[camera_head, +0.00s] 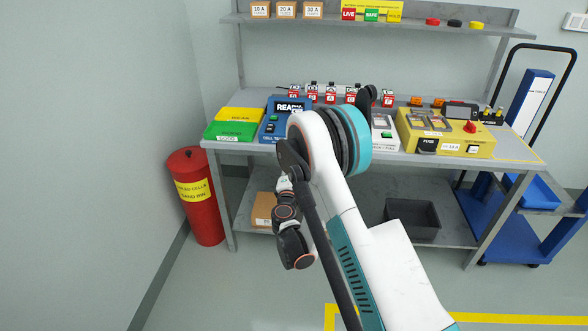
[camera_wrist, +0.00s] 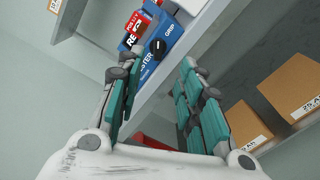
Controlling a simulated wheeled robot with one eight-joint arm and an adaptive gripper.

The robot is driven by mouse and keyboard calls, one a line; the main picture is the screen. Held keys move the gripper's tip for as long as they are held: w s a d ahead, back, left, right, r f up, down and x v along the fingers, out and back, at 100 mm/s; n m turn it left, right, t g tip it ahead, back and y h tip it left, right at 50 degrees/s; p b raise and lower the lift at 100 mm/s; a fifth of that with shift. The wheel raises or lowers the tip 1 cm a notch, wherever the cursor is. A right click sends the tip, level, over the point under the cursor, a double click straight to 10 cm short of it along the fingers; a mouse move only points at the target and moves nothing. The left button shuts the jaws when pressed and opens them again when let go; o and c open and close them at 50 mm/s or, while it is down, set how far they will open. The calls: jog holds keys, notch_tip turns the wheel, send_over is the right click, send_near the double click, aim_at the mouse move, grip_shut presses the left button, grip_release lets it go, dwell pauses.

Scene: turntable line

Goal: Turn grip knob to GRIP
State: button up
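The blue tester (camera_head: 272,128) stands on the bench left of centre with a READY display (camera_head: 289,106). In the wrist view the tester (camera_wrist: 176,42) is tilted, with a black knob (camera_wrist: 158,47) on its face beside the word GRIP (camera_wrist: 170,30). The knob's exact setting is too small to read. My gripper (camera_wrist: 163,65) is open in the wrist view, its teal-padded fingers wide apart with nothing between them. The tester and knob appear beyond the fingertips, nearer the left finger, and no contact shows. In the head view my arm covers part of the tester's right side.
A green and yellow tray (camera_head: 235,124) sits left of the tester. A yellow unit (camera_head: 445,136) stands on the right of the bench. A red drum (camera_head: 197,200) stands at the left. Cardboard boxes (camera_wrist: 292,86) lie on the lower shelf; a grey bin (camera_head: 412,219) is there too.

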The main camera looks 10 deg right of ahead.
notch_tip(320, 180, up, 10)
dwell(0.5)
jog(key=shift+f, duration=0.1)
jog(key=o, duration=0.4)
jog(key=shift+o, duration=0.7)
jog(key=shift+w+a+f+m+p, duration=0.15)
jog(key=shift+f+m+p, duration=0.3)
jog(key=shift+m, duration=0.45)
notch_tip(320, 180, down, 9)
jog(key=a+m+p, duration=0.1)
jog(key=m+p, duration=0.2)
jog(key=m, duration=1)
jog(key=w+d+f+m+b, duration=0.1)
jog(key=w+d+b, duration=0.3)
jog(key=w, duration=1)
jog(key=shift+f, duration=0.1)
jog(key=c, duration=1.1)
